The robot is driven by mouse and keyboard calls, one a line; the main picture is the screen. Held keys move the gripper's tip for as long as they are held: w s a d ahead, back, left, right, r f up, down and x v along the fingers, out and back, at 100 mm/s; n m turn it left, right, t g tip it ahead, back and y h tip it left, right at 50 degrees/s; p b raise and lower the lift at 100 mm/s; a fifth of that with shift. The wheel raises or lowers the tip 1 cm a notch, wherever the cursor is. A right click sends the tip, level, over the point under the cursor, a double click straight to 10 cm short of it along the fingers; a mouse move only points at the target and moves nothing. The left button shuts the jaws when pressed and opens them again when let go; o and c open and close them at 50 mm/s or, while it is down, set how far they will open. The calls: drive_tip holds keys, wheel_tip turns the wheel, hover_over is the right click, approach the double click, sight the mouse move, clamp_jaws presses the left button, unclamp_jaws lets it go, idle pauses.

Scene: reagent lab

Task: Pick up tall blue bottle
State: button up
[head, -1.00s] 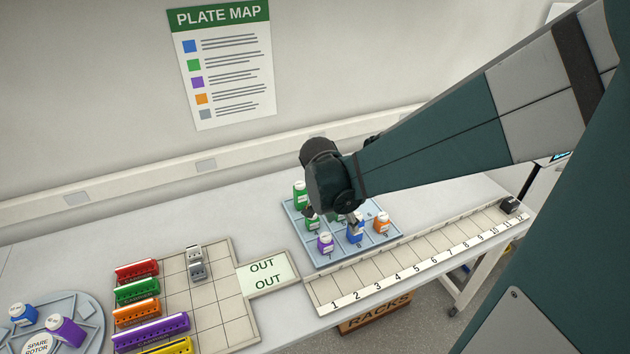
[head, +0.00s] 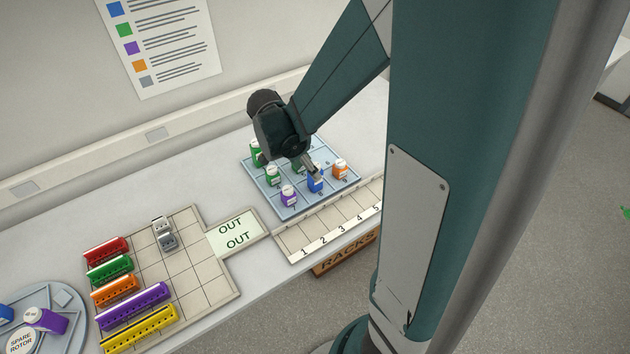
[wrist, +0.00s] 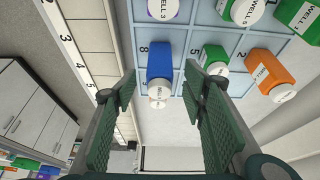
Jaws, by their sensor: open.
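A blue bottle (head: 315,184) with a white cap stands on the blue-grey gridded tray (head: 285,207), between a purple and an orange bottle. In the wrist view the blue bottle (wrist: 159,62) is beside the number 8, its white cap towards the camera. My gripper (head: 313,172) is right at this bottle, partly covering it in the head view. In the wrist view my gripper (wrist: 160,86) is open, with one green-padded finger on each side of the bottle's line and gaps between. I see no clear contact.
Close by on the tray are a purple bottle (head: 288,195), an orange bottle (head: 340,169) and green bottles (head: 272,176). A numbered rack strip (head: 325,232) runs along the front. Coloured racks (head: 135,305) and a round rotor (head: 68,298) with bottles are at left.

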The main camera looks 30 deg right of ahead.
drive_tip(key=shift+x, duration=1.25)
drive_tip(key=shift+f, duration=0.1)
drive_tip(key=shift+x, duration=2.5)
drive_tip(key=shift+c, duration=0.5)
drive_tip(key=c, duration=0.9)
